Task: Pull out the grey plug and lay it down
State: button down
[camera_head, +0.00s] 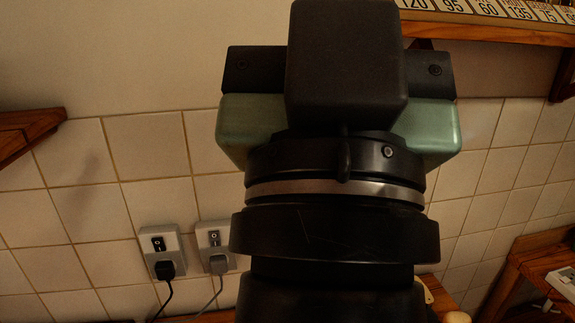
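The grey plug (219,264) sits in the right one of two wall sockets, with its grey cord (213,296) hanging down. Its socket plate (207,237) has a switch above the plug, and its right side is partly hidden by my arm. A black plug (167,269) sits in the left socket (147,240), with a black cord hanging down. My gripper's body (340,110) fills the middle of the view, up and to the right of the sockets. Its fingertips are hidden, so I cannot see whether it is open or holds anything.
A wooden shelf (490,28) with a row of number labels is at the top right. A wooden bracket (25,130) juts in at the left. A wooden surface (545,275) with a pale object is at the lower right. The tiled wall (75,225) left of the sockets is clear.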

aim_at(218, 264)
jog(key=i+l+u, duration=0.2)
jog(key=u, duration=0.2)
jog(key=i+l+u, duration=0.2)
jog(key=l+u, duration=0.15)
jog(key=i+l+u, duration=0.1)
jog(key=l+u, duration=0.3)
jog(key=j, duration=0.1)
